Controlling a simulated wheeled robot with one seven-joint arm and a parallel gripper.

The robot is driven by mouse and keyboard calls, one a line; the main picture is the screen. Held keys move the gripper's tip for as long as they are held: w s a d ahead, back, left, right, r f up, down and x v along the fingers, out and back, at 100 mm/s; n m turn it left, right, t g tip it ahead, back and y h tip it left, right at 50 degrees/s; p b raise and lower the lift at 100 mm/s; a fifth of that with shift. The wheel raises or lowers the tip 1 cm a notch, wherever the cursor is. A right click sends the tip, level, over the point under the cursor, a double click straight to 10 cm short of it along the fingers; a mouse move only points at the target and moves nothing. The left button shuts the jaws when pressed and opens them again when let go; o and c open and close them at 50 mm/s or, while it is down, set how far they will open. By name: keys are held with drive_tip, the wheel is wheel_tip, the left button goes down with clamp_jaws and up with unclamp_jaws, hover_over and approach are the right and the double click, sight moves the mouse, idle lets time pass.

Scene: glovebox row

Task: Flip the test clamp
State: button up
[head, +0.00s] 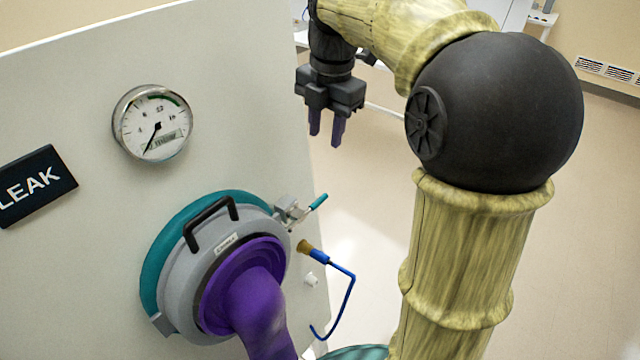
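A small metal clamp (290,211) with a teal-tipped lever (318,202) is at the upper right rim of the round glove port; I take it to be the test clamp. Its lever points up and to the right, away from the port. My gripper (325,139) is above and slightly right of the clamp in the picture, fingers pointing down. A gap shows between its two dark purple fingers, and nothing is between them. It is apart from the clamp.
The port has a grey cover (180,275) with a black handle (210,218), a teal ring (155,250) and a purple glove (250,305). A round gauge (153,124) and a LEAK sign (36,187) are on the panel. Open floor lies right.

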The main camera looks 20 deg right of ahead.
sight(320, 199)
drive_tip(key=shift+f, duration=0.1)
drive_tip(key=f+p, duration=0.1)
drive_tip(key=f, duration=0.9)
drive_tip(key=w+a+f+p, duration=0.1)
drive_tip(key=f, duration=0.5)
drive_tip(key=shift+f+p, duration=0.1)
drive_tip(key=shift+p, duration=0.25)
drive_tip(key=shift+w+d+f, duration=0.1)
drive_tip(key=shift+f, duration=0.45)
clamp_jaws()
